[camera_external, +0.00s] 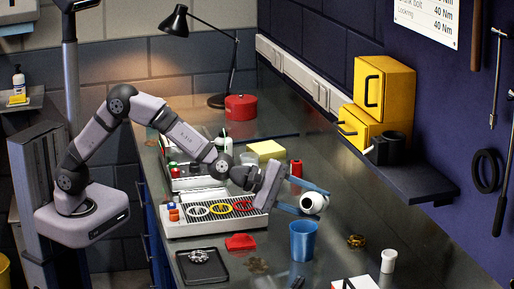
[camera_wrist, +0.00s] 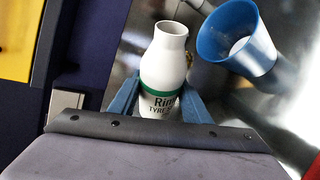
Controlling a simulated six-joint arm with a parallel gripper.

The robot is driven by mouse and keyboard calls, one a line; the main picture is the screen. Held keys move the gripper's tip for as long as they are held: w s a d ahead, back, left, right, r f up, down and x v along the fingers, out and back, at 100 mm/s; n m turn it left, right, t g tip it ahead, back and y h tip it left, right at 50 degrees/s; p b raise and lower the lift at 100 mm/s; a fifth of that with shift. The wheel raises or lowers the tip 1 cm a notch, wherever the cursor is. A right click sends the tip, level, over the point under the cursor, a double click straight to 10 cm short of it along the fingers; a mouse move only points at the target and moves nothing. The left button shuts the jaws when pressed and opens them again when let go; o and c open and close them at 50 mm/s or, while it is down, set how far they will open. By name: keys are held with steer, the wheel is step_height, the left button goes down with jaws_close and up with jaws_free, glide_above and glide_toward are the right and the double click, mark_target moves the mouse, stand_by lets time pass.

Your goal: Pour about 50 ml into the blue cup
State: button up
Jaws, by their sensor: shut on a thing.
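My gripper (camera_external: 312,201) is shut on a white bottle (camera_wrist: 163,66) with a green band and a partly hidden label reading "Rim" and "TYRE". In the wrist view its blue fingers stand on both sides of the bottle. In the external view the bottle is held in the air, just above and behind the blue cup (camera_external: 303,242), and looks tilted. The cup stands upright on the bench. In the wrist view the cup (camera_wrist: 232,38) is to the right of the bottle, apart from it, with a pale patch inside. I cannot tell whether liquid is flowing.
A white tray (camera_external: 216,226) with coloured rings is left of the cup. A red piece (camera_external: 240,242) and a black tray (camera_external: 202,267) lie nearby. A small white container (camera_external: 388,261) stands to the right. Yellow drawers (camera_external: 384,90) and a dark shelf (camera_external: 418,184) are along the wall.

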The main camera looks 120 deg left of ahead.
steer(key=shift+f+b, duration=0.35)
steer(key=shift+b, duration=0.1)
steer(key=n+h+b, duration=0.1)
steer(key=b, duration=0.1)
steer(key=n+h+b, duration=0.1)
steer(key=b, duration=0.2)
steer(key=shift+w+d+r+b, duration=0.1)
steer(key=shift+d+r+b, duration=0.2)
steer(key=shift+d, duration=0.1)
steer(key=b, duration=0.1)
steer(key=f+n+h+b, duration=0.1)
steer(key=b, duration=0.1)
steer(key=shift+d+f+n+b, duration=0.15)
steer(key=shift+f+n+b, duration=0.1)
steer(key=shift+n+b, duration=0.05)
steer(key=shift+a+f+n+h+b, duration=0.3)
steer(key=shift+f+n+h+b, duration=0.15)
steer(key=shift+b, duration=0.5)
steer(key=shift+a+r+n+t+h+b, duration=0.15)
steer(key=shift+a+n+t+h+b, duration=0.2)
steer(key=shift+n+h, duration=0.4)
steer(key=shift+a+n+t+h, duration=0.25)
steer(key=shift+n+h, duration=0.55)
steer(key=shift+n, duration=0.2)
